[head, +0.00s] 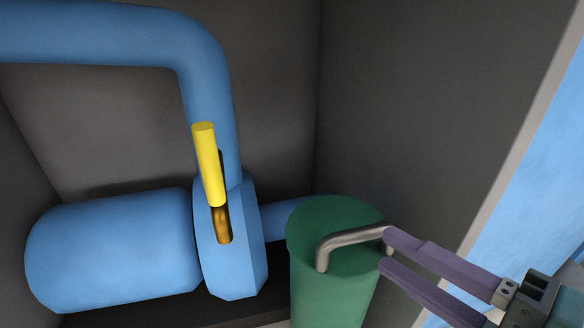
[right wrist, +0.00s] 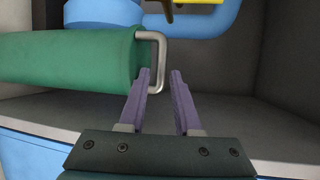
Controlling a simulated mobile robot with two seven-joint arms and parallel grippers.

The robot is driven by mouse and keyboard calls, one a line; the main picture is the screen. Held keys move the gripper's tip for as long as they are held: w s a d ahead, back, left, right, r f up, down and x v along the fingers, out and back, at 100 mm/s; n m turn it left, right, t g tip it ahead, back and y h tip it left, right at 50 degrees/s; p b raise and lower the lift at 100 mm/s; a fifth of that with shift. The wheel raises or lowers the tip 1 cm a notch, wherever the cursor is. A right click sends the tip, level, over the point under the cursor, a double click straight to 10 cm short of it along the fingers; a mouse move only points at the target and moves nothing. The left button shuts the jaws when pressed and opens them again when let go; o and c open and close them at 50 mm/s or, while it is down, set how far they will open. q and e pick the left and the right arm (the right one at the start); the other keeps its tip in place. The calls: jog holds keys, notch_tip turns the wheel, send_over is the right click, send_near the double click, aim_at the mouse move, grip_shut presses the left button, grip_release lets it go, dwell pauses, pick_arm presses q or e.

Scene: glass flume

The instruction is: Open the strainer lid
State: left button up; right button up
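The strainer is a green upright cylinder (head: 325,295) in the lower middle of the head view. Its flat green top, the lid (head: 330,215), carries a bent grey metal handle (head: 345,238). I see no gap between lid and body. My right gripper (head: 386,249) comes in from the right with its purple fingers parted at the handle's right end. In the right wrist view, the handle (right wrist: 160,50) stands out from the green strainer (right wrist: 70,68), and its near end lies around the opening between the fingertips (right wrist: 160,72). I cannot tell whether they touch. My left gripper is not in view.
A blue pump body (head: 115,250) with a blue pipe (head: 205,60) stands left of the strainer. A yellow lever (head: 208,165) sticks up from it. Grey walls (head: 410,90) close in behind and to the right, with a pale edge (head: 520,130) at the right.

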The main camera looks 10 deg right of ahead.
aim_at(356, 230)
jog(key=x, duration=0.8)
jog(key=shift+w+a, duration=0.2)
grip_shut()
dwell(1.1)
